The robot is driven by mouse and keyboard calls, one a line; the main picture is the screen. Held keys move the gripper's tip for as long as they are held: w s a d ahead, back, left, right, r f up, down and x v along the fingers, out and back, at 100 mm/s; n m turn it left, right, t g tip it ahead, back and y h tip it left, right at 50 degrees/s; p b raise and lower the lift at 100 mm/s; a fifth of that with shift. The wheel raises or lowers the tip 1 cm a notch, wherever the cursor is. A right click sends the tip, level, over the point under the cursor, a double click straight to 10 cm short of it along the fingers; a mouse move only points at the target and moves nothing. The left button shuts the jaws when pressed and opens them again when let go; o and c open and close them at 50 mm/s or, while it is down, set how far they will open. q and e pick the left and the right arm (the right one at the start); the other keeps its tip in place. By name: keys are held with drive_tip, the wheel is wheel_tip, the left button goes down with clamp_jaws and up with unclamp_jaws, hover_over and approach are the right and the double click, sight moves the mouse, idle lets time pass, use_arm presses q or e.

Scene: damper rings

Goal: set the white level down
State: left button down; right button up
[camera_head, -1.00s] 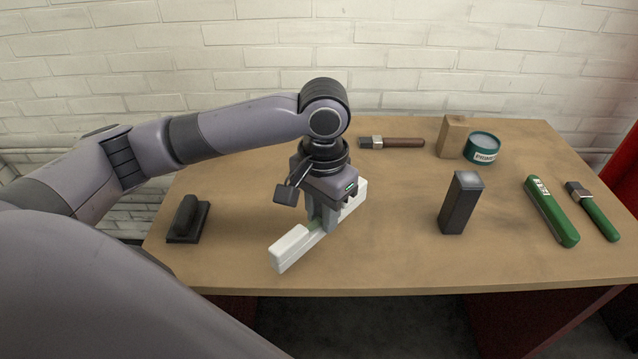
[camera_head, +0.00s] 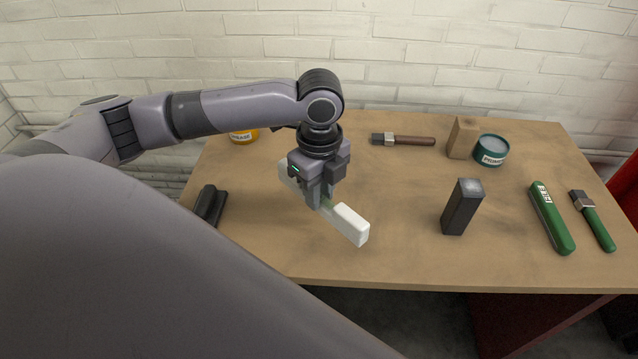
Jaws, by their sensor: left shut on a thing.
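The white level (camera_head: 352,225) is a long white bar in the head view, left of the table's middle. My left gripper (camera_head: 322,203) points down and is shut on the white level near its middle. The level slants from the back left to the front right. Part of it is hidden behind the fingers. I cannot tell whether its underside touches the table. My right gripper is not in view.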

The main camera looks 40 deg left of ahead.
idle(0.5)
use_arm(q)
drive_tip(key=shift+f+b, duration=0.55)
drive_tip(key=shift+f, duration=2.7)
drive_tip(key=c, duration=1.3)
unclamp_jaws()
drive_tip(key=shift+o, duration=0.2)
drive_tip(key=o, duration=0.6)
drive_tip(key=shift+c, duration=0.2)
